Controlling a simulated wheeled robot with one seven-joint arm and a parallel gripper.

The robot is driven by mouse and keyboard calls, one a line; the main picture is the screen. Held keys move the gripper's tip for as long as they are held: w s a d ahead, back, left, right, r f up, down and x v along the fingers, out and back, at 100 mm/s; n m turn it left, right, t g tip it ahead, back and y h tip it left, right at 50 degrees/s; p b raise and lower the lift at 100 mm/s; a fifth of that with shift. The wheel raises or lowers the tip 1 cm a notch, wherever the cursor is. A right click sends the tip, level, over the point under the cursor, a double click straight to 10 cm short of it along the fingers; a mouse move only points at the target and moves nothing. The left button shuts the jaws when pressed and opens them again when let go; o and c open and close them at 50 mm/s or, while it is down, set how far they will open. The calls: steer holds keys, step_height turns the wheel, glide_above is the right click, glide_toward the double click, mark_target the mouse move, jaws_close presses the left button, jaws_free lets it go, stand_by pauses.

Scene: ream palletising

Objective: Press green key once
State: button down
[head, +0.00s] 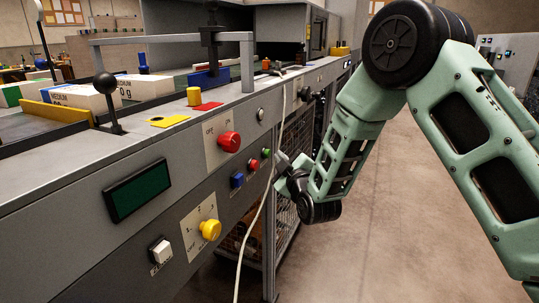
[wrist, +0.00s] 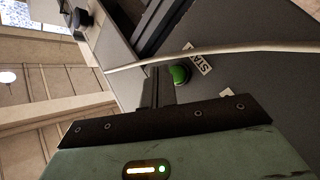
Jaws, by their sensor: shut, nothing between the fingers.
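The green key (head: 266,152) is a small round button on the grey front panel of the machine, at the right end of a row of keys. In the wrist view the green key (wrist: 180,76) stands out beside a white label whose letters begin "STA". My gripper (wrist: 156,75) is shut and empty, its dark fingers just left of the green key in that view. I see no clear contact between them. In the head view my gripper (head: 280,160) is close to the panel, right of the green key, and its fingertips are small and hard to make out.
A red key (head: 253,164) and a blue key (head: 237,179) sit left of the green one. A large red knob (head: 229,142) and a yellow knob (head: 210,229) stick out nearby. A pale cable (head: 256,215) hangs across the panel; it crosses near the green key in the wrist view.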

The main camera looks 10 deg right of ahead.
steer(key=shift+a, duration=0.1)
steer(key=shift+w+a, duration=0.2)
steer(key=shift+w+a+b, duration=0.25)
steer(key=shift+a+b, duration=0.1)
steer(key=shift+a, duration=0.05)
stand_by(1.0)
steer(key=shift+d, duration=0.15)
steer(key=shift+s+d, duration=0.5)
steer(key=shift+d, duration=0.05)
steer(key=s+d+b, duration=0.1)
steer(key=d, duration=0.1)
steer(key=s+d, duration=0.2)
steer(key=shift+b, duration=0.35)
stand_by(0.5)
